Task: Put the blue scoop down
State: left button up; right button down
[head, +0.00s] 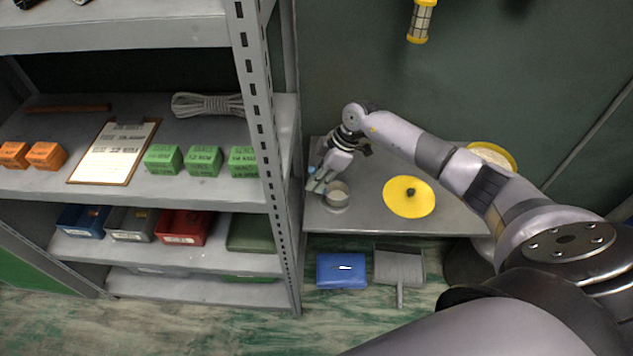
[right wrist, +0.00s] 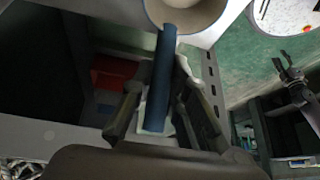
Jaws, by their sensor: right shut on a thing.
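My right gripper (head: 318,184) is over the left end of the grey table (head: 365,222), beside the shelf rack. It is shut on the blue scoop; the scoop's blue handle (right wrist: 160,85) stands between the fingers (right wrist: 165,115) in the right wrist view. A little blue shows at the fingertips in the head view. A round pale cup (right wrist: 187,12) meets the handle's far end. A grey cup (head: 337,194) shows right beside the gripper in the head view. I cannot tell whether the cup is part of the scoop or whether it touches the table. My left gripper is not in view.
A yellow disc (head: 409,196) with a black knob lies right of the gripper. A yellow-rimmed container (head: 491,155) is partly behind my arm. The rack's post (head: 262,130) stands close on the left. A blue box (head: 341,271) and grey dustpan (head: 399,268) are below the table.

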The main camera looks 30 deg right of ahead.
jog(key=shift+f, duration=0.7)
jog(key=shift+w+a+f, duration=0.15)
jog(key=shift+f, duration=0.1)
jog(key=c, duration=1.6)
grip_release()
jog(key=shift+o, duration=0.2)
jog(key=shift+r, duration=0.1)
jog(key=b+v, duration=0.1)
jog(key=v, duration=1.1)
jog(key=shift+b, duration=0.3)
